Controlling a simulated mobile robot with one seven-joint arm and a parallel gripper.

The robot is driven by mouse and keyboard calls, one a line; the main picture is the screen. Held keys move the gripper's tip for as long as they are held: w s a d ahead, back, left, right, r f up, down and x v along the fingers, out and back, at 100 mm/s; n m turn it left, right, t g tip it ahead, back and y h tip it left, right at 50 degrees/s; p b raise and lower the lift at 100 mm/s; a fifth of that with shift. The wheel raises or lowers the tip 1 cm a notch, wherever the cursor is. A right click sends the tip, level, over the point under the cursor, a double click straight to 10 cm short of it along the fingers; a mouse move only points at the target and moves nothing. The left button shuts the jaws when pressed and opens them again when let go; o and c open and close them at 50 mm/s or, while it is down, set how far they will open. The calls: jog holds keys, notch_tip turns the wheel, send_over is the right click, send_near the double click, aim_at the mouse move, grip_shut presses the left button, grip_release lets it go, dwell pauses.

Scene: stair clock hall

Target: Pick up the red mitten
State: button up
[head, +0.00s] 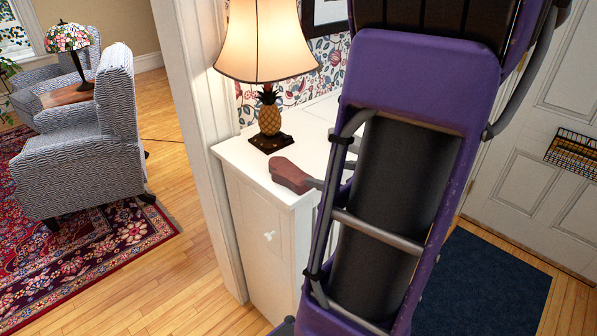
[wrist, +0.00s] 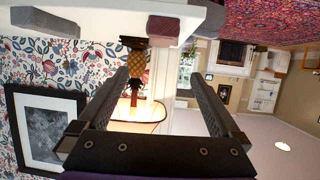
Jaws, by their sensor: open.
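A dull red mitten (head: 290,175) lies on top of the white cabinet, near its front edge, in the head view. A dull red shape that looks like this mitten (wrist: 163,28) shows near the cabinet edge in the upside-down wrist view. My gripper (wrist: 158,76) is open, with nothing between its fingers. It is apart from the mitten. In the head view my arm covers the right part of the cabinet top, and I cannot make out my fingers there. A small grey piece beside the mitten is unclear.
A lit lamp with a pineapple base (head: 270,113) stands on the cabinet (head: 262,162), behind the mitten. A greyish object (wrist: 45,22) also lies on the cabinet top. A framed picture (wrist: 45,125) hangs on the wall. An armchair (head: 92,140) stands left; floor between is clear.

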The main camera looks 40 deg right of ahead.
aim_at(288, 170)
jog(key=b+x, duration=0.1)
jog(key=x, duration=0.4)
jog(key=b+x, duration=0.1)
jog(key=x, duration=0.5)
jog(key=f+b+x, duration=0.1)
jog(key=x, duration=0.5)
jog(key=shift+s+a, duration=0.25)
jog(key=shift+a, duration=0.1)
jog(key=c, duration=1.2)
